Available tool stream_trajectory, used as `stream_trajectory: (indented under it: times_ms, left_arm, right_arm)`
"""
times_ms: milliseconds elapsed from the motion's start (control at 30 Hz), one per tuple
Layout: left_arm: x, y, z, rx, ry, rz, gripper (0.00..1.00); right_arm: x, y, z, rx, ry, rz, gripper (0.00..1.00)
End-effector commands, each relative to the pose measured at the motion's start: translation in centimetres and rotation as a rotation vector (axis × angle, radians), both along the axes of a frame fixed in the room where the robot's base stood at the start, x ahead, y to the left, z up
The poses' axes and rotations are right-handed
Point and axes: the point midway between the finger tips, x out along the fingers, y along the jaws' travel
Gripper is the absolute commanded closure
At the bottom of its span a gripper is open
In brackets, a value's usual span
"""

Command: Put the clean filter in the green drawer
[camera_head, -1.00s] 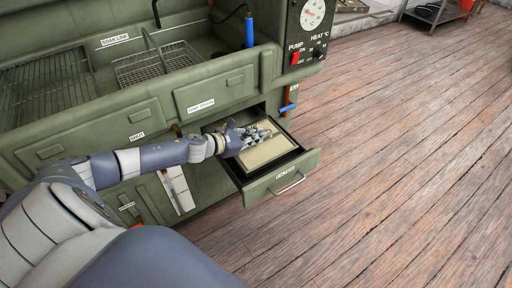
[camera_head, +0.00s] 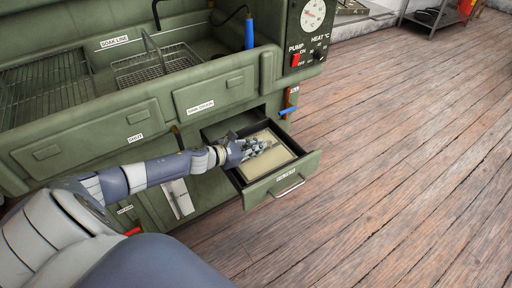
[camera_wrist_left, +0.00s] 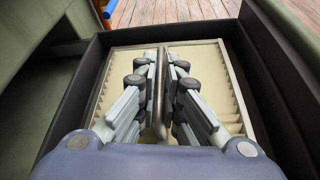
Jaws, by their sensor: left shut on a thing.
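The clean filter (camera_head: 271,163) is a cream, pleated rectangular panel with a thin pale frame. It lies within the walls of the pulled-out green drawer (camera_head: 301,173), which has a dark inside and a metal handle. My left gripper (camera_head: 259,146) is over the filter, shut on a thin upright part at its middle. The left wrist view shows the fingers (camera_wrist_left: 160,95) closed on that part, with the filter (camera_wrist_left: 207,58) beneath and the black drawer wall (camera_wrist_left: 262,75) around it. Whether the filter rests on the drawer floor is hidden. My right gripper is not in view.
The green wash bench stands above the drawer, with a wire basket (camera_head: 158,66) in its basin and a control panel (camera_head: 309,35) at its right end. A blue-handled lever (camera_head: 288,110) sticks out just beyond the drawer. The wooden floor (camera_head: 400,170) to the right is clear.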

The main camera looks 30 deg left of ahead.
Motion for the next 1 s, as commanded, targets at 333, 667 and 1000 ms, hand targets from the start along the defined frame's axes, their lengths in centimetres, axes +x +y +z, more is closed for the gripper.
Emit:
stream_trajectory:
  times_ms: [333, 667, 1000]
  left_arm:
    - [0.0, 0.0, -0.1, 0.000, 0.000, 0.000, 0.72]
    - [0.0, 0.0, 0.3, 0.000, 0.000, 0.000, 0.72]
    - [-3.7, 1.1, 1.5, -0.001, 0.004, 0.000, 0.72]
  right_arm:
    - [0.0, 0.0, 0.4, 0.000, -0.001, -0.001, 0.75]
    - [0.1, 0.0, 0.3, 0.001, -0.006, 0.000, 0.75]
    - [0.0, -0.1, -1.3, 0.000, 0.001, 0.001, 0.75]
